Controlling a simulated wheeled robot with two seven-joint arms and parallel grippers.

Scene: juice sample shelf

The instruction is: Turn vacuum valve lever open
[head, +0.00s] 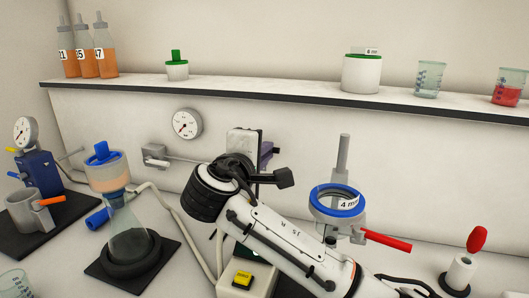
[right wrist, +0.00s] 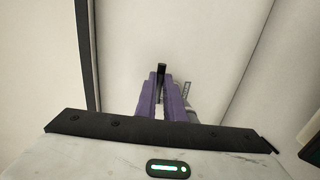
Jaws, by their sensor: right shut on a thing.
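My right gripper (right wrist: 162,97) has its two purple fingers closed on a narrow dark upright piece (right wrist: 161,68), which looks like the valve lever. In the head view the right gripper (head: 266,154) is close to the back wall below the shelf, mostly behind its own wrist. The lever and its valve body are hidden there. A grey pipe fitting (head: 155,156) is on the wall to the left, with a pipe running right toward the gripper. A round gauge (head: 187,123) is just above it. The left gripper is out of view.
The shelf (head: 225,88) above carries bottles, jars and beakers. A flask with a filter cup (head: 107,172) stands at left beside a blue pump (head: 40,172). A blue-rimmed ring (head: 337,201) with a red handle (head: 386,241) is right of my arm. A yellow button box (head: 243,280) is in front.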

